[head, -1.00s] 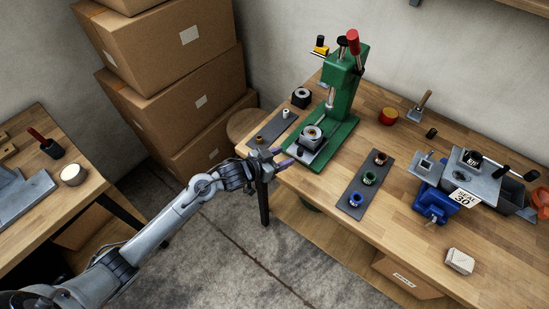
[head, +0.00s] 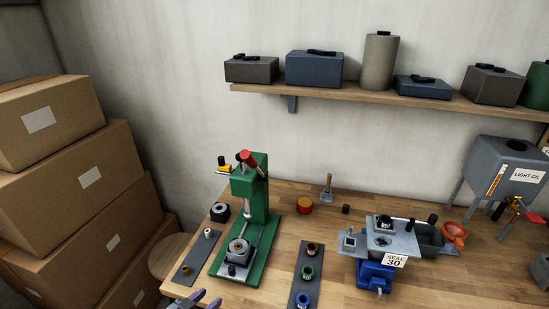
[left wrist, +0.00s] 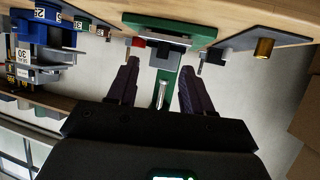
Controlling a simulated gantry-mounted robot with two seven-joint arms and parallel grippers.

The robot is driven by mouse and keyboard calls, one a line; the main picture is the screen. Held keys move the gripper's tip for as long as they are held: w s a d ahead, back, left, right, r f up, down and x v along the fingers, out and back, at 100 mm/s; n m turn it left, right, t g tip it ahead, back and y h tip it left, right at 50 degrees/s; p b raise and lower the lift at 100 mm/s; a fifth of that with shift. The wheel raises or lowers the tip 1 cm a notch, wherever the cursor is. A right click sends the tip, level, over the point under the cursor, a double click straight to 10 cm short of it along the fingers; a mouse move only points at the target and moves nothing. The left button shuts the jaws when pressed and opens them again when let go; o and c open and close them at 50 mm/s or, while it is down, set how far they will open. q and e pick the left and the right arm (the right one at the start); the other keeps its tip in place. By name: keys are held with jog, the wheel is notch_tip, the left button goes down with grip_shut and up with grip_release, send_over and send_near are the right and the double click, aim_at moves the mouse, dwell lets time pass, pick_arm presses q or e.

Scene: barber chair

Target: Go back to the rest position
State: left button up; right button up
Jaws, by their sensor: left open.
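My left gripper (head: 197,301) shows only as its purple-grey fingertips at the bottom edge of the head view, in front of the workbench. The rest of the left arm is out of that view. In the left wrist view both dark fingers of this gripper (left wrist: 160,66) stand apart with nothing between them. Beyond them the green press (left wrist: 172,30) and the bench edge appear upside down. My right gripper is in neither view.
The bench (head: 335,281) holds the green press (head: 256,203), a grey strip with rings (head: 306,262), a blue fixture with a "SEAL 30" tag (head: 375,274) and a light oil tank (head: 510,168). Cardboard boxes (head: 85,220) are stacked at left. A shelf (head: 350,98) spans the wall.

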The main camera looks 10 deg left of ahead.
pick_arm(q)
jog(key=s+d+f+n+g, duration=0.1)
jog(key=s+d+f, duration=0.2)
jog(key=s, duration=0.4)
jog(key=s+d+f+n+g, duration=0.1)
jog(key=s+d+f+n, duration=0.2)
jog(key=s, duration=0.4)
jog(key=s+a+r+m+g+y, duration=0.1)
jog(key=s+a+r+g+y, duration=0.15)
jog(key=s, duration=0.45)
jog(key=s+a+r+m+g+y, duration=0.1)
jog(key=s+g+y, duration=0.1)
jog(key=s+g, duration=0.35)
notch_tip(320, 180, up, 25)
jog(key=s+t+p, duration=0.1)
jog(key=p, duration=2.4)
jog(key=shift+s, duration=0.15)
